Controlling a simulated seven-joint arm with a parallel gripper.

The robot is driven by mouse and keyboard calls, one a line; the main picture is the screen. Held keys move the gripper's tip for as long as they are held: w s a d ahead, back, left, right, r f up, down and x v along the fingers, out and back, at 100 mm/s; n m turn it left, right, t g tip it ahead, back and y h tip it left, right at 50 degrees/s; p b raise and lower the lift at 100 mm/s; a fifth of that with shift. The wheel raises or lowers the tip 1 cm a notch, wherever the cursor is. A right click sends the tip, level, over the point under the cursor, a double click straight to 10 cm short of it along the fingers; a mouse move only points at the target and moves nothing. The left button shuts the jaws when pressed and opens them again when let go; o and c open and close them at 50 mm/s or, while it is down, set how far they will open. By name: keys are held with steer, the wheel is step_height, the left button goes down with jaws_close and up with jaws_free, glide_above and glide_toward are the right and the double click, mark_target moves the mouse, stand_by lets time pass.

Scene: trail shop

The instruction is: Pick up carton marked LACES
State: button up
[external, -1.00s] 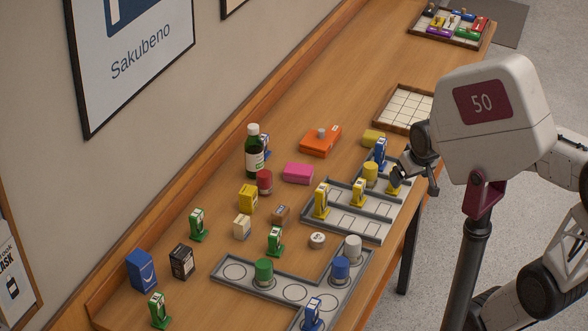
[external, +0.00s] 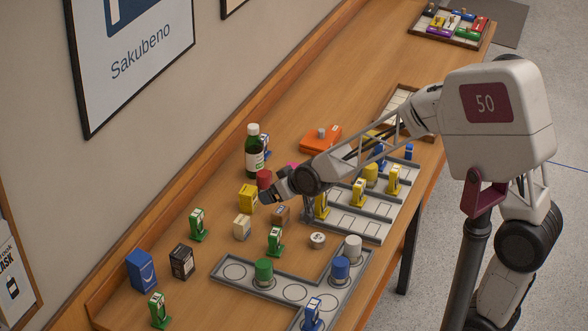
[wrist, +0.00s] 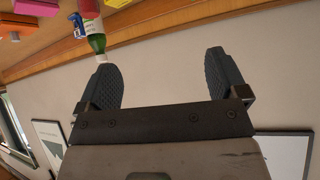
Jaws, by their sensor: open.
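I cannot read LACES on any carton. Small cartons on the wooden table in the external view are a blue box (external: 141,270), a black box (external: 182,262), a cream box (external: 242,227), a yellow box (external: 247,198) and a brown box (external: 281,214). A pink box (external: 292,167) is mostly hidden behind my arm. My gripper (external: 272,188) hangs above the table near the red cylinder, the yellow box and the brown box. In the wrist view my gripper (wrist: 165,75) has its two fingers wide apart with nothing between them.
A green bottle (external: 253,152) stands by the wall; it also shows in the wrist view (wrist: 95,41). A red cylinder (external: 264,178) stands before it. Grey trays (external: 232,270) hold coloured pieces. An orange box (external: 318,142) lies farther back.

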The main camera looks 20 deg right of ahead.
steer(key=a+f+n+y, duration=0.15)
steer(key=a+f, duration=0.45)
steer(key=a, duration=0.6)
steer(key=n+t+y, duration=0.1)
steer(key=t+y, duration=0.1)
steer(key=y, duration=0.1)
glide_toward(182, 251)
steer(key=w+a, duration=0.2)
steer(key=shift+f+h, duration=0.1)
steer(key=shift+h, duration=0.15)
steer(key=shift+a, duration=0.1)
steer(key=shift+x, duration=1.25)
steer(key=shift+w+f, duration=0.1)
steer(key=shift+f, duration=0.05)
steer(key=shift+x, duration=2.45)
steer(key=shift+f, duration=0.2)
